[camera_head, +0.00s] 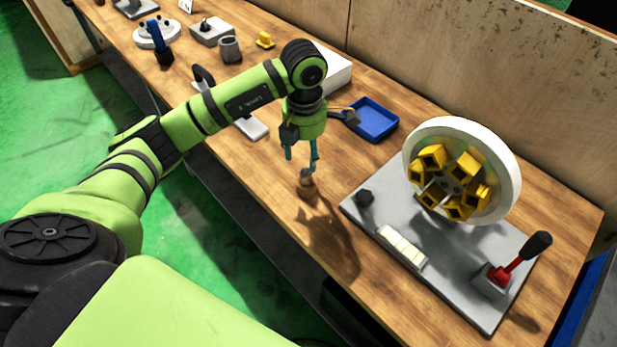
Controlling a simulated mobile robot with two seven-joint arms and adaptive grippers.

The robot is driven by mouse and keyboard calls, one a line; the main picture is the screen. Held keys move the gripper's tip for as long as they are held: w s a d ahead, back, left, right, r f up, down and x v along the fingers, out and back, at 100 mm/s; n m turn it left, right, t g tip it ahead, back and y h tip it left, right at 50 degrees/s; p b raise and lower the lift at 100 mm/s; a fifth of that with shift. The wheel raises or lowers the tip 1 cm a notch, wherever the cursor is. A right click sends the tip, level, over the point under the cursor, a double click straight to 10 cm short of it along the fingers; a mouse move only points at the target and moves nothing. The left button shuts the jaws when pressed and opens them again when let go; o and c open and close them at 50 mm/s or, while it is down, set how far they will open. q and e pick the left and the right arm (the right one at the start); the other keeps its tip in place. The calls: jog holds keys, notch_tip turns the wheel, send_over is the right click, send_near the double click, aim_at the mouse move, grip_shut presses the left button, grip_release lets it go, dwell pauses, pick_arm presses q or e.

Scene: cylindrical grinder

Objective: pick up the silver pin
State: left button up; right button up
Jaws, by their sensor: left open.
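My left gripper (302,160) hangs down over the wooden table (270,185), left of the grey machine plate, with its teal fingers apart. Just below the fingertips is a small, dark greyish-brown thing (308,188) on or near the table top. It is too small and shaded to tell whether it is the silver pin or whether a fingertip touches it. I cannot make out a silver pin for certain elsewhere. My right gripper is out of view.
A grey plate (375,222) bears a white wheel (508,165) with yellow blocks, pale blocks (401,244) and a red lever (505,272). A blue tray (373,120) lies behind the gripper. A grey cup (230,49) and other parts stand far left. A wooden wall (450,60) bounds the back.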

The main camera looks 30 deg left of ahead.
aim_at(307, 171)
pick_arm(q)
jog(key=f+p, duration=0.2)
jog(key=f, duration=0.1)
jog(key=f+p, duration=0.1)
jog(key=f, duration=0.1)
jog(key=shift+d+f, duration=0.2)
jog(key=shift+d, duration=0.05)
jog(key=shift+f, duration=0.55)
grip_shut()
